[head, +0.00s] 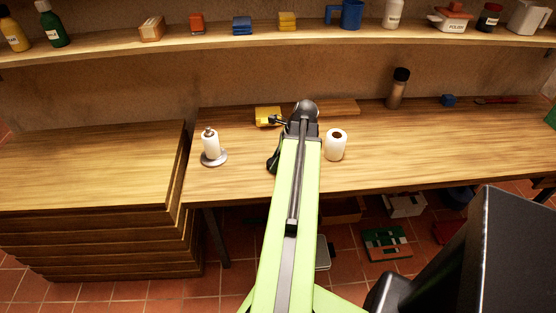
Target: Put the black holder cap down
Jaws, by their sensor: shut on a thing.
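My gripper (274,161) is a dark shape to the left of my green arm's far end, over the worktop. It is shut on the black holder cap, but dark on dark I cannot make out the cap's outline. A paper roll holder (218,161) with a round grey base stands upright to the left of my gripper. It carries a white roll (210,147), and its brownish post end shows above the roll. A second white roll (336,147) stands upright just right of my arm. My arm hides part of the worktop between the two.
A yellow thing (266,117) and a wooden board (340,107) lie at the back of the worktop (430,150). A dark-capped jar (397,92) and a blue block (448,100) stand further right. Bare worktop lies around the holder and right of the second roll.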

